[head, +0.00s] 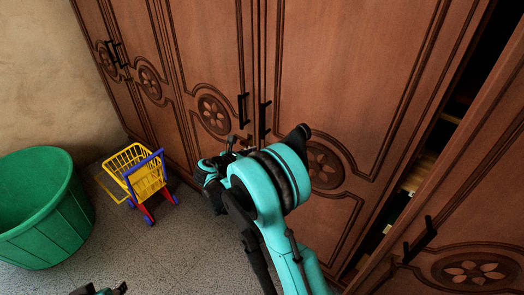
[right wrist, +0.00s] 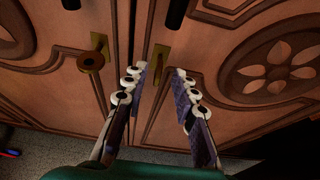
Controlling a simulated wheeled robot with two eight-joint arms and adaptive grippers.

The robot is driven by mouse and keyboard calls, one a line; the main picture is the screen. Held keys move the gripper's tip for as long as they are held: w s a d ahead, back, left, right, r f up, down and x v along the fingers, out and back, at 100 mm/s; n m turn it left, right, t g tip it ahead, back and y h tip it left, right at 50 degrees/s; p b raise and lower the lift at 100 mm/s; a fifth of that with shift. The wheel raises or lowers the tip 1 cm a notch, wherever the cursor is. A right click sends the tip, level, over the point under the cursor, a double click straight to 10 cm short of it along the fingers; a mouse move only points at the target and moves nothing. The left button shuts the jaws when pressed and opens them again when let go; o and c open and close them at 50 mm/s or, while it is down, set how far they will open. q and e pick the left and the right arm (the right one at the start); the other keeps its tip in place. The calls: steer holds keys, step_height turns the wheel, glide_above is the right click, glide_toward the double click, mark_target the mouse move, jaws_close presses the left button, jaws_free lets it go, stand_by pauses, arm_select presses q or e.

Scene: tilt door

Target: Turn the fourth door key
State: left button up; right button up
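The wooden wardrobe's fourth door (head: 350,70) is closed, with a dark handle (head: 264,118) at its left edge. In the right wrist view, a brass key plate with a key (right wrist: 159,62) is on this door, between the fingertips of my right gripper (right wrist: 160,73). The gripper is open, one finger on each side, with a gap visible; I cannot tell whether it touches the key. Another brass key (right wrist: 92,60) is on the neighbouring door, left of the fingers. In the head view my right arm hides the keys. Part of my left gripper (head: 98,290) shows at the bottom edge.
A door at the right (head: 465,220) stands ajar, showing a dark interior with shelves. A green bin (head: 40,215) and a yellow, blue and red toy cart (head: 145,180) stand on the grey floor at the left. Floor between the cart and my right arm is clear.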

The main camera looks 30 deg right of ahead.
steer(key=b+x, duration=0.1)
steer(key=x, duration=0.4)
steer(key=shift+w+d+f, duration=0.1)
jaws_close()
